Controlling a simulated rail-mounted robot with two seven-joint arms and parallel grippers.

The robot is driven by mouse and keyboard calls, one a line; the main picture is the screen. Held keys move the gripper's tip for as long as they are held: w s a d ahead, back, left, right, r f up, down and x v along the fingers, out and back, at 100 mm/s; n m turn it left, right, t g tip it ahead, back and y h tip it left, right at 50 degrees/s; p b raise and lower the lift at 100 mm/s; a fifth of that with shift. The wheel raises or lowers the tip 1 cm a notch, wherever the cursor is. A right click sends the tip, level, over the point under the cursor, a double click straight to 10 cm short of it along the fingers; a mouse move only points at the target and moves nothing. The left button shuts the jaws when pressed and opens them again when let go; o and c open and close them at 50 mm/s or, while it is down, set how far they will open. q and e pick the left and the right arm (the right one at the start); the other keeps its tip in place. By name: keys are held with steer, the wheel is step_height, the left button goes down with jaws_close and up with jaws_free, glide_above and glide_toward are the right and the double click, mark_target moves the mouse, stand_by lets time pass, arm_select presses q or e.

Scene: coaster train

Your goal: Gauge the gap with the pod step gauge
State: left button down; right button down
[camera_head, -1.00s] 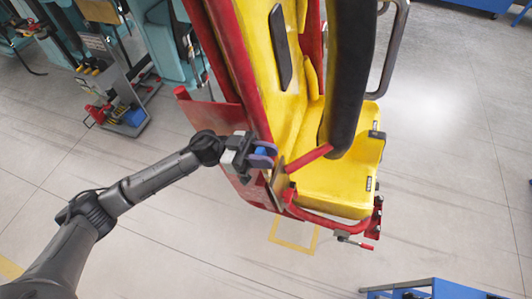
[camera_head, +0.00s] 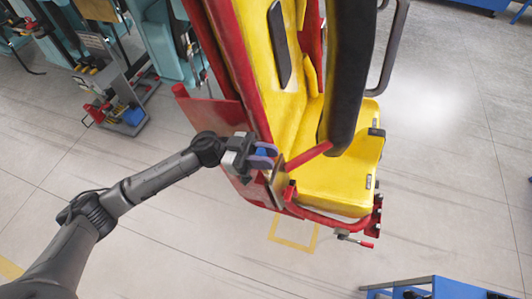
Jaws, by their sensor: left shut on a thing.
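The yellow and red coaster seat pod (camera_head: 335,187) fills the middle of the head view, with a dark padded restraint (camera_head: 350,75) above the seat. My left gripper (camera_head: 266,155) is at the pod's left side, beside the red side panel. It is shut on a small blue piece (camera_head: 262,153), which looks like the step gauge's grip; the fingers cover most of it. A flat greyish plate shows just below the fingertips, close to the pod's red edge. I cannot tell whether the gauge touches the gap. My right gripper is out of view.
A red arm (camera_head: 309,157) slants across the seat near my gripper. A tool cart (camera_head: 115,95) stands at upper left, blue furniture (camera_head: 430,288) at lower right. The floor at lower left is clear.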

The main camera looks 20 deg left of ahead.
arm_select(q)
steer(key=shift+d+f, duration=0.1)
steer(key=shift+f, duration=0.35)
stand_by(0.8)
steer(key=shift+f+b, duration=0.3)
stand_by(0.6)
steer(key=shift+r+p, duration=0.15)
steer(key=shift+p, duration=0.2)
stand_by(0.8)
stand_by(0.5)
steer(key=shift+f, duration=0.2)
stand_by(0.5)
stand_by(0.7)
steer(key=shift+r, duration=0.15)
